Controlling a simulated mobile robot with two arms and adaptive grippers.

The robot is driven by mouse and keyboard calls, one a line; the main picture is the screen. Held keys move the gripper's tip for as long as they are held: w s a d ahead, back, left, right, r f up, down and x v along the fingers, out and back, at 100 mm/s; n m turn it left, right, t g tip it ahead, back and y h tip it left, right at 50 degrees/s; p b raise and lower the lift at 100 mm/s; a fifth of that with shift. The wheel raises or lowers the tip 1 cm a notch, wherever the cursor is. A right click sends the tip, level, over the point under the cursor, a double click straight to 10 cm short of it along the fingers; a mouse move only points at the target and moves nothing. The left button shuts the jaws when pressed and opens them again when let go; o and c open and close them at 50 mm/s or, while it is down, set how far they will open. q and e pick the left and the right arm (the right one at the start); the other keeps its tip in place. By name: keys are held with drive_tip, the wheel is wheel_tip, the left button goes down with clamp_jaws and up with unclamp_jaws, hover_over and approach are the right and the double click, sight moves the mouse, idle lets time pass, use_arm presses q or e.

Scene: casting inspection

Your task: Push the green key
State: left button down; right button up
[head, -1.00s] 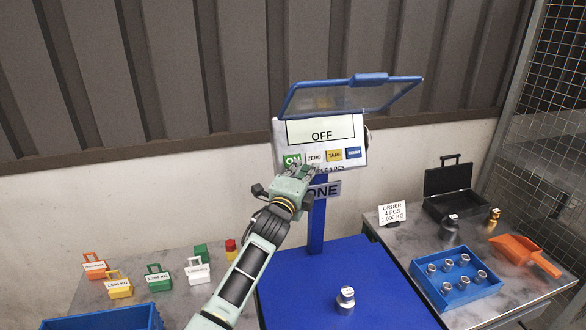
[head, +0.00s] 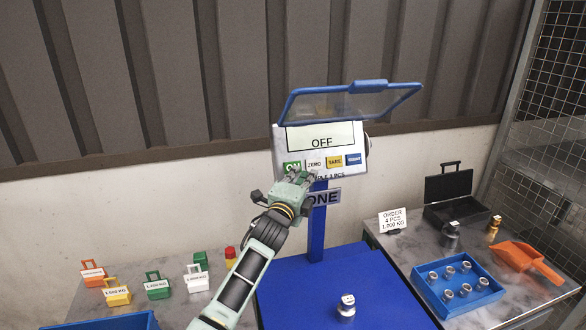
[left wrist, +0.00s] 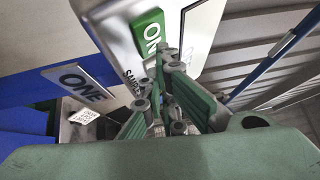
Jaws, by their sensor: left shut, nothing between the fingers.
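The green key (head: 292,168), marked ON, is the leftmost of the row of keys below the display (head: 322,138), which reads OFF. In the left wrist view the green key (left wrist: 149,36) shows large, just beyond the fingertips. My left gripper (head: 302,177) is at the lower edge of the key panel, just below and right of the green key. In the left wrist view its fingers (left wrist: 165,62) are shut and empty, close to the key's lower end. I cannot tell whether they touch it. My right gripper is not in view.
A raised blue-framed lid (head: 350,100) overhangs the display. A blue platform (head: 290,292) with one metal piece (head: 346,306) lies below. Several coloured weights (head: 158,287) stand left; a blue tray (head: 430,295) of metal parts and an orange scoop (head: 515,255) lie right.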

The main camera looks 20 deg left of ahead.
use_arm(q)
drive_tip(key=shift+w+f, duration=0.1)
idle(0.6)
drive_tip(key=shift+w+a+f+b, duration=0.1)
drive_tip(key=shift+w+a+b, duration=0.1)
drive_tip(key=shift+w+b, duration=0.1)
drive_tip(key=shift+s, duration=0.1)
drive_tip(key=shift+s+d+r+p, duration=0.25)
drive_tip(key=shift+s+p, duration=0.1)
drive_tip(key=shift+p, duration=0.05)
drive_tip(key=s+d+p, duration=0.1)
drive_tip(key=s+d+r+p, duration=0.1)
drive_tip(key=s+p, duration=0.1)
drive_tip(key=s+d+r+p, duration=0.1)
drive_tip(key=shift+s+r, duration=0.2)
drive_tip(key=shift+s, duration=0.05)
idle(0.3)
drive_tip(key=shift+f, duration=0.15)
